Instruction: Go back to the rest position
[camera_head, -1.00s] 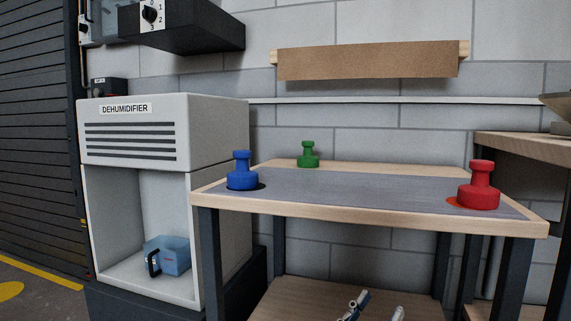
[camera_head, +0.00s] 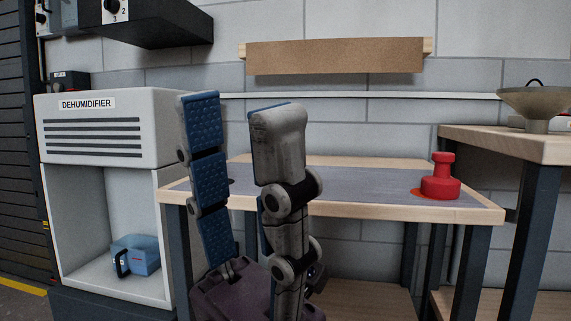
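My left gripper (camera_head: 238,105) stands upright in the middle of the view, its fingers pointing up in front of the table. Its two fingers, with blue textured pads, are well apart, and nothing shows between them. The table (camera_head: 380,205) has a grey top with a pale wooden edge. A red knobbed piece (camera_head: 441,184) stands upright on an orange spot at the table's right side. The blue and green pieces are not visible; the gripper covers part of the tabletop. My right gripper is not in view.
A white dehumidifier (camera_head: 107,106) stands at the left, with a blue container (camera_head: 140,256) in its open bay. A higher wooden bench (camera_head: 510,146) with a funnel (camera_head: 541,103) is at the right. A brown board (camera_head: 335,55) hangs on the wall.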

